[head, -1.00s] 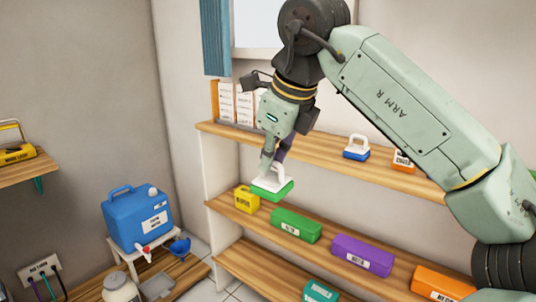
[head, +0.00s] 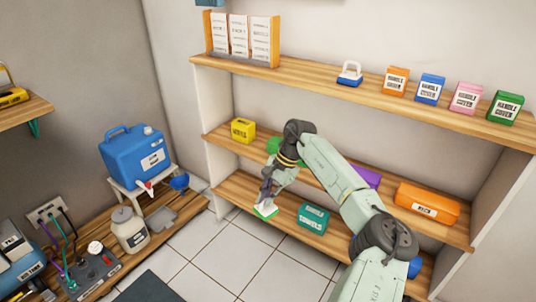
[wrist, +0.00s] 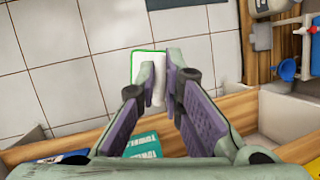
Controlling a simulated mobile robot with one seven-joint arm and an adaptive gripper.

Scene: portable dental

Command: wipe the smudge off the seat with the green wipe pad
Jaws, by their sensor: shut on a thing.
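My gripper (head: 266,197) is shut on the white handle of the green wipe pad (head: 265,212). In the head view it holds the pad low, in front of the lower shelves and left of a teal box. In the wrist view, the white handle and a thin green edge of the pad (wrist: 135,66) show between and beyond the purple fingers of my gripper (wrist: 163,72), above the tiled floor. The seat and its smudge are not in view in either picture.
A wooden shelf unit (head: 300,77) stands behind my arm, with handle cover boxes (head: 430,88) on top. A teal towels box (head: 313,217) sits on the bottom shelf. A blue jug (head: 135,155) stands at left. The tiled floor (head: 255,262) in front is clear.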

